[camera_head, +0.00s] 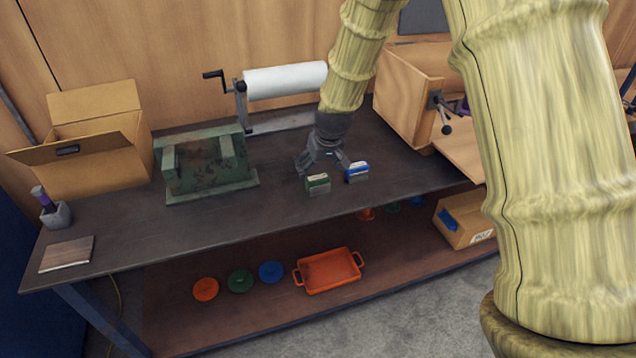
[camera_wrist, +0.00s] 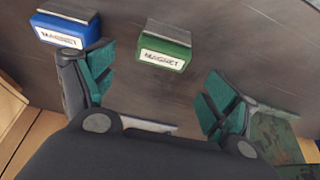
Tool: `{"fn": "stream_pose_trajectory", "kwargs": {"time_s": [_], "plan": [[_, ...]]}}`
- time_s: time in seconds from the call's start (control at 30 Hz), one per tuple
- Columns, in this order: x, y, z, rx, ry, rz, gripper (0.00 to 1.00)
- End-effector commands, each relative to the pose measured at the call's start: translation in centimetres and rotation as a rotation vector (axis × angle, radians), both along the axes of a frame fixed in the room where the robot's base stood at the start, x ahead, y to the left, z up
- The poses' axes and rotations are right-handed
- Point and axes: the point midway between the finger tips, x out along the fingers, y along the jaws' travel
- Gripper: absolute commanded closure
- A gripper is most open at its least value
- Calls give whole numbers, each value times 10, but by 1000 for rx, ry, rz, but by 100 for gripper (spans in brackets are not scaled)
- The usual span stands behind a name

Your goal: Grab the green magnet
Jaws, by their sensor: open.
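The green magnet (camera_head: 318,182) is a small green block with a grey metal base and a white label, on the dark tabletop near its front edge. In the wrist view the green magnet (camera_wrist: 165,48) lies ahead of and between my open fingers, apart from both. My gripper (camera_head: 323,166) is open and empty, just behind the magnets in the head view; in the wrist view my gripper (camera_wrist: 155,92) shows both fingers spread. A blue magnet (camera_head: 357,172) stands to the right of the green one. In the wrist view the blue magnet (camera_wrist: 66,29) is close to the left finger.
A green metal block fixture (camera_head: 205,165) stands left on the table (camera_head: 215,222). A paper roll (camera_head: 285,80) on a crank stand is behind. An open cardboard box (camera_head: 95,140) is at the far left and a wooden cabinet (camera_head: 405,95) at the right. The tabletop's front middle is clear.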

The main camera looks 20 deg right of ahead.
Motion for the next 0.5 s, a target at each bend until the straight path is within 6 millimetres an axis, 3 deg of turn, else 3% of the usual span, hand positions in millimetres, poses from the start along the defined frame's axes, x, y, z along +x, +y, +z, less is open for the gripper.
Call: {"fn": "stream_pose_trajectory", "kwargs": {"time_s": [0.23, 0.5], "plan": [[1, -1, -9, 0, 1, -2, 12], [7, 0, -36, 0, 2, -2, 12]]}}
